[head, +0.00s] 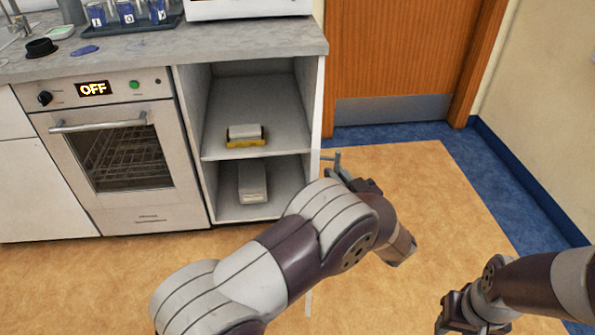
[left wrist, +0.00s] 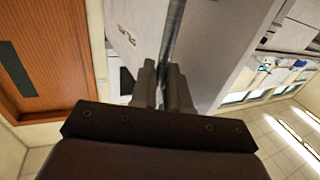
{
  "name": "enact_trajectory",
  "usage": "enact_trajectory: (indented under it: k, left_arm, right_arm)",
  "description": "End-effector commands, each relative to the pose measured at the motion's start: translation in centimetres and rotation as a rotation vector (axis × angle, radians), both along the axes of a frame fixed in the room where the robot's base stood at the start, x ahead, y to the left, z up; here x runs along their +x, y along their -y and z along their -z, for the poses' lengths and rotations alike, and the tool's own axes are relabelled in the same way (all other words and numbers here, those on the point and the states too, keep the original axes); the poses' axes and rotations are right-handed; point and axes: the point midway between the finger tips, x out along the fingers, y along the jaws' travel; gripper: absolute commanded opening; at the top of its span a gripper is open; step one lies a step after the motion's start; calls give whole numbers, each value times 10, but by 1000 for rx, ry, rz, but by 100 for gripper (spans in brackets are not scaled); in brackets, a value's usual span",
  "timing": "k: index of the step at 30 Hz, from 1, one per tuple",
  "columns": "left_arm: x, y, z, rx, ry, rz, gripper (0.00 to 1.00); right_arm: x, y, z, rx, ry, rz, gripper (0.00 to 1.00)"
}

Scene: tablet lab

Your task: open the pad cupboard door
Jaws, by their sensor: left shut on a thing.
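The pad cupboard (head: 205,110) stands to the right of the oven, and its front is uncovered. Its door (head: 317,115) stands swung out at the right side, seen almost edge-on as a thin pale strip. My left gripper (head: 338,168) is shut on the door's handle, at the outer side of the door. In the left wrist view the fingers (left wrist: 166,85) close around the grey handle bar (left wrist: 174,35), beside a pale panel. My right gripper (head: 448,312) is at the lower right, away from the cupboard; its jaw opening is unclear.
Inside the cupboard, a yellow-and-white item (head: 245,135) is on the shelf and a grey box (head: 252,183) below. The oven (head: 125,150) is left, under the counter (head: 150,50). A wooden door (head: 400,45) is behind; open floor (head: 420,180) lies right.

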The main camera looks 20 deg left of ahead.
Motion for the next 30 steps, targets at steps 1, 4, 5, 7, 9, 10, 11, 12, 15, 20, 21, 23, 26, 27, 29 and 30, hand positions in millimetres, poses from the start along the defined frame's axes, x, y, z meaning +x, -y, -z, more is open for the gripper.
enact_trajectory:
  k: [1,4,5,7,9,10,11,12,15,20,21,23,26,27,29,30]
  left_arm:
    - [6,11,-2,-2,9,-22,0]
    - [12,29,-2,-2,9,-71,0]
    - [14,33,-2,-2,10,-82,0]
    - [18,42,-2,-1,9,-106,0]
    - [21,48,-3,-2,9,-125,0]
    - [23,50,-4,-3,10,-131,0]
    - [24,52,-4,-2,11,-137,0]
    - [25,54,-4,-1,11,-143,0]
    - [27,57,-5,-2,12,-153,0]
    - [28,58,-7,-2,14,-158,0]
    - [28,58,-7,-2,14,-158,0]
    - [28,58,-7,-3,14,-158,0]
    - [28,58,-8,-4,15,-158,0]
    - [28,58,-8,-4,16,-158,0]
    - [28,58,-8,-5,16,-158,29]
    - [28,58,-8,-4,15,-158,29]
  right_arm:
    - [0,0,1,0,0,0,43]
    - [0,0,3,0,0,0,43]
    - [0,0,3,0,0,0,43]
    - [0,0,4,0,0,0,43]
    - [0,0,4,0,0,0,43]
    - [0,0,4,0,0,0,43]
    - [0,0,4,0,0,0,43]
    - [0,0,4,0,0,0,43]
    - [0,0,4,0,0,0,43]
    - [0,0,4,0,0,0,43]
    - [0,0,4,0,0,0,43]
    - [0,0,4,0,0,0,43]
    - [0,0,4,0,0,0,43]
    - [0,0,4,0,0,0,43]
    - [0,0,4,0,0,0,43]
    - [0,0,4,0,0,0,43]
